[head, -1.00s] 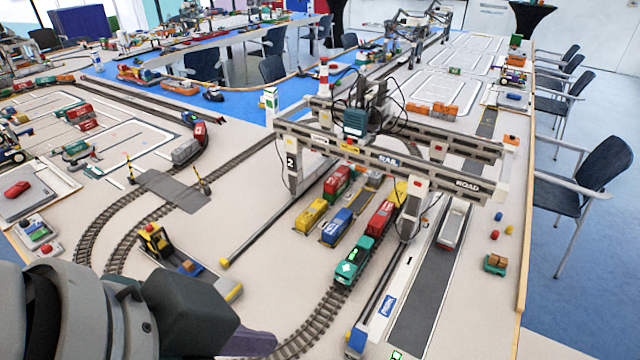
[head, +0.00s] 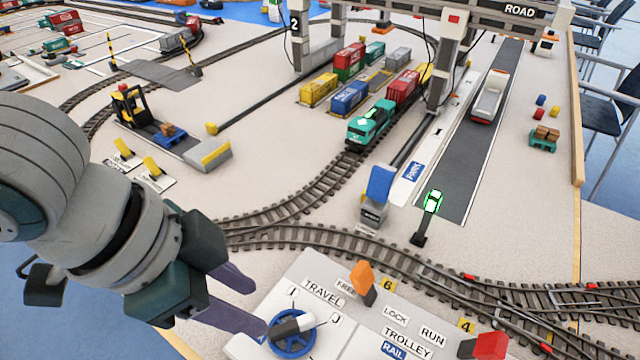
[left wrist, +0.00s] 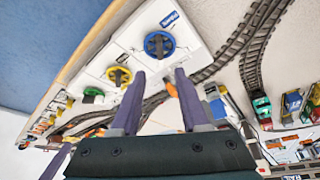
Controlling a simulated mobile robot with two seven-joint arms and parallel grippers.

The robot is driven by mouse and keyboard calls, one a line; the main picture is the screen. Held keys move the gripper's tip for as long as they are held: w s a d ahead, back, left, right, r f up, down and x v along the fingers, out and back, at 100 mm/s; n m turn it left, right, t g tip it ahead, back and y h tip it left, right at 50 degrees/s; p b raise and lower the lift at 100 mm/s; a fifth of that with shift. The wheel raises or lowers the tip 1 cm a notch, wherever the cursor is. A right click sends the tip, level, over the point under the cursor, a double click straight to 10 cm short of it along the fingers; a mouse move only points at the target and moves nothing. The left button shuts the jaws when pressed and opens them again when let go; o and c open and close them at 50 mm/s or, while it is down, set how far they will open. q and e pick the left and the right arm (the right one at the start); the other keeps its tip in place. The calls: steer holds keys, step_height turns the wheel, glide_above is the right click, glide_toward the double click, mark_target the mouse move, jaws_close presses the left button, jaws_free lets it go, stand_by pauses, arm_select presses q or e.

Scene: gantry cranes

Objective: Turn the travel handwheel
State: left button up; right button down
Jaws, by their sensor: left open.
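The travel handwheel (head: 280,348) is a blue spoked wheel with a black-and-white grip, beside the word TRAVEL on a pale control panel (head: 325,322) at the bottom of the head view. My left gripper (head: 257,306) is open and empty, its two purple fingers just left of the wheel. The lower fingertip appears close to the rim; the head view does not settle whether they touch. In the left wrist view the blue wheel (left wrist: 159,45) lies beyond the open fingertips (left wrist: 160,76), between their lines and clear of them.
A yellow wheel (left wrist: 119,76) and a green wheel (left wrist: 93,91) sit along the panel. Railway track (head: 350,244) runs behind it. A blue-topped post (head: 379,185) stands beyond the track.

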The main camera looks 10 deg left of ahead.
mark_target(289, 325)
arm_select(q)
steer(key=b+x, duration=0.2)
steer(key=x, duration=0.7)
steer(key=shift+w+d+f, duration=0.1)
steer(key=shift+d+f, duration=0.05)
steer(key=shift+f, duration=0.15)
jaws_close()
